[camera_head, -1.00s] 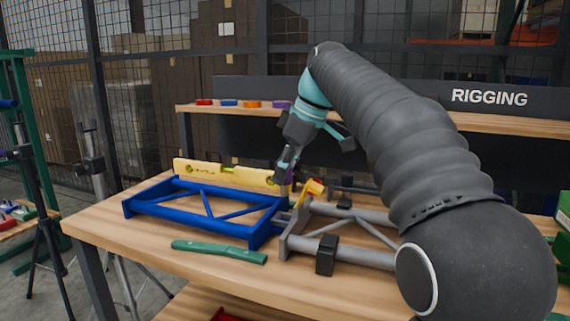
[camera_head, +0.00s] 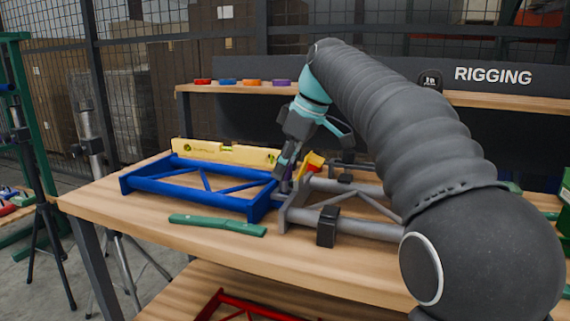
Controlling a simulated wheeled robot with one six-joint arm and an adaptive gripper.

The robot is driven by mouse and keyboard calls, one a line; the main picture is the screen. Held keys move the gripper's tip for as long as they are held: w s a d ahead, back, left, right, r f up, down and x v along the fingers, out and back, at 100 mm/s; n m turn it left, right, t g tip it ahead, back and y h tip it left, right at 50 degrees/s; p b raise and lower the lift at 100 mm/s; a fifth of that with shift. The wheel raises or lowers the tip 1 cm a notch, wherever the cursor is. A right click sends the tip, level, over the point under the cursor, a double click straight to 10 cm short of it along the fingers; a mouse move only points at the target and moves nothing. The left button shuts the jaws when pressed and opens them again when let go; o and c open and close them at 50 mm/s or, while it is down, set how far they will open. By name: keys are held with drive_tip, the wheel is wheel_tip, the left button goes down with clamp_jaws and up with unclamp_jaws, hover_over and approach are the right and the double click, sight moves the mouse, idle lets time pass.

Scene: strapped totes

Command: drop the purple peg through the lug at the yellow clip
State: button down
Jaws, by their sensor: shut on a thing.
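My gripper (camera_head: 285,178) points down where the blue frame (camera_head: 192,202) meets the grey frame (camera_head: 364,231). It is shut on the purple peg (camera_head: 289,173), of which only a small dark purple part shows between the fingers. The yellow clip (camera_head: 314,160) stands just right of my fingertips, tilted, with a bit of red below it. The lug at the clip is hidden behind my fingers and the frame ends, so I cannot tell whether the peg's tip is in it.
A yellow spirit level (camera_head: 223,151) lies behind the blue frame. A green handle-like tool (camera_head: 217,224) lies in front of it. A black block (camera_head: 327,226) sits on the grey frame's near rail. Coloured rings line the back shelf (camera_head: 220,89).

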drive_tip(key=shift+f+b, duration=0.6)
drive_tip(key=shift+f, duration=0.5)
drive_tip(key=c, duration=0.7)
unclamp_jaws()
